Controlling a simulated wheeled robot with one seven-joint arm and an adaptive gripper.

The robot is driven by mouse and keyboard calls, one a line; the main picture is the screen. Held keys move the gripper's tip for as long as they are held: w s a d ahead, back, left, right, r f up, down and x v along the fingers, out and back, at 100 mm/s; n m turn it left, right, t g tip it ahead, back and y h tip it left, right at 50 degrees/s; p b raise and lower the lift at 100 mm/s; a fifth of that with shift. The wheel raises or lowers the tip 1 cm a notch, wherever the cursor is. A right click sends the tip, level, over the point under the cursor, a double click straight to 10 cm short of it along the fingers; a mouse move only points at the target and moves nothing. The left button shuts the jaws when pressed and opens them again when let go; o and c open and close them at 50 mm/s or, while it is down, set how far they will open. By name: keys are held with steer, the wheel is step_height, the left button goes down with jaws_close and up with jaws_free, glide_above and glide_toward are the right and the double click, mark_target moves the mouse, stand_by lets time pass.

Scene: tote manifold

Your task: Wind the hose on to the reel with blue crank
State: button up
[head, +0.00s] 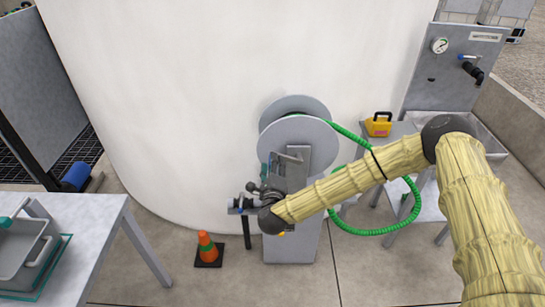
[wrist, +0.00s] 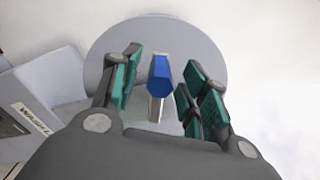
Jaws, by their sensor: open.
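The reel (head: 297,130) is a grey drum with round side plates on a grey stand in front of a large white tank. Its crank has a blue handle (wrist: 160,76), which shows in the wrist view between my fingers. My gripper (wrist: 162,68) is open, with teal pads on both sides of the handle and visible gaps. In the head view my gripper (head: 265,178) is at the near face of the reel, beside the metal crank arm (head: 287,158); the blue handle cannot be made out there. The green hose (head: 380,231) leaves the reel rightward and hangs in a loop behind my arm.
A yellow case (head: 378,124) sits on a grey table right of the reel. A panel with a gauge (head: 440,45) stands behind it. An orange cone (head: 207,247) stands left of the reel. A table (head: 90,235) with a grey tote (head: 25,248) is at lower left.

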steer(key=shift+w+p, duration=0.4)
steer(key=shift+w, duration=1.1)
jaws_close()
